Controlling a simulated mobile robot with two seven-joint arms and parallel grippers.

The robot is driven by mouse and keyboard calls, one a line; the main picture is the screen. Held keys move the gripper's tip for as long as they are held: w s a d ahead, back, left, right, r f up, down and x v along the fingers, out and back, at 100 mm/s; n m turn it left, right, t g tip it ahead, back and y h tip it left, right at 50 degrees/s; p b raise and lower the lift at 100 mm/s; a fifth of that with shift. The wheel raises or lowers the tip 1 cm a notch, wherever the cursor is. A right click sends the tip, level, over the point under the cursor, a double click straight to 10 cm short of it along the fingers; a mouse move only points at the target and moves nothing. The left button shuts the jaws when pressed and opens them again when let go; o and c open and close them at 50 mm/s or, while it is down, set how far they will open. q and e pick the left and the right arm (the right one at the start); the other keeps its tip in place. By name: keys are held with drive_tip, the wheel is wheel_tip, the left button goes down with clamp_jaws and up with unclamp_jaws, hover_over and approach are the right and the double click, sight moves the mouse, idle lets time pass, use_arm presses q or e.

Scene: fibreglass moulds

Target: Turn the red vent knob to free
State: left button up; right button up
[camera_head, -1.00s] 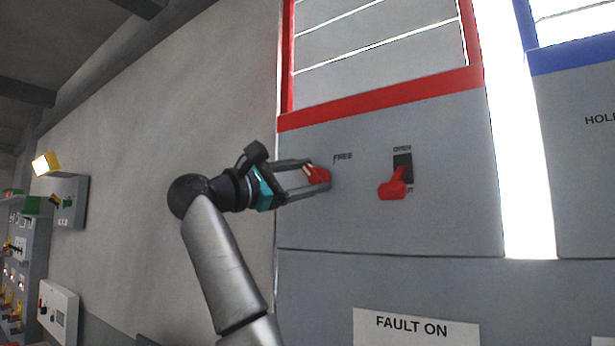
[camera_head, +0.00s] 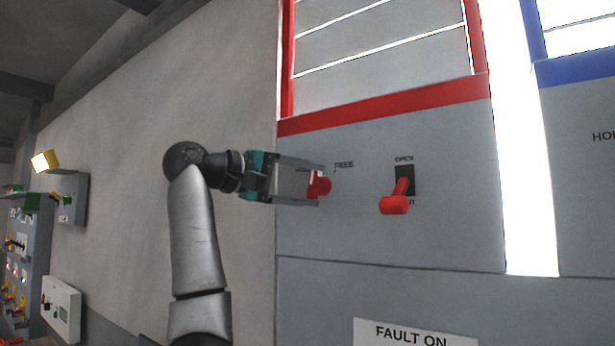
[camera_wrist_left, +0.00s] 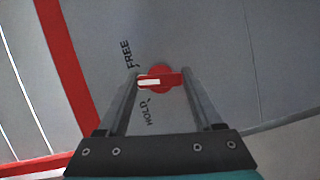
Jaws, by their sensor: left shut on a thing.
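The red vent knob (camera_head: 323,187) sits on the grey panel just left of the printed FREE label (camera_head: 343,165). My left gripper (camera_head: 317,186) reaches it from the left and is shut on it, hiding part of it. In the left wrist view the knob (camera_wrist_left: 161,79) lies between the two fingertips (camera_wrist_left: 160,78). Its bar carries a white mark (camera_wrist_left: 149,82) pointing left, between the FREE label (camera_wrist_left: 127,54) and the HOLD label (camera_wrist_left: 149,112). My right gripper is not in view.
A red-handled switch (camera_head: 396,202) marked OPEN stands out from the panel right of the knob. A red frame (camera_head: 385,104) borders the panel above. A FAULT ON sign (camera_head: 415,333) is below. The wall (camera_head: 130,170) on the left is bare near my arm.

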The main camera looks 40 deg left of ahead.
use_arm(q)
drive_tip(key=m+g+y+p, duration=0.1)
drive_tip(key=m, duration=0.2)
drive_tip(key=shift+r+p, duration=0.1)
drive_tip(key=shift+p, duration=0.25)
drive_tip(key=shift+m+g+y+p, duration=0.35)
drive_tip(key=shift+m+g+y, duration=0.2)
drive_tip(key=shift+m, duration=0.55)
drive_tip(key=o, duration=1.4)
drive_tip(key=shift+c, duration=0.2)
drive_tip(key=shift+s+r, duration=0.1)
drive_tip(key=shift+s, duration=0.4)
drive_tip(key=b+v, duration=0.2)
drive_tip(key=v, duration=1.2)
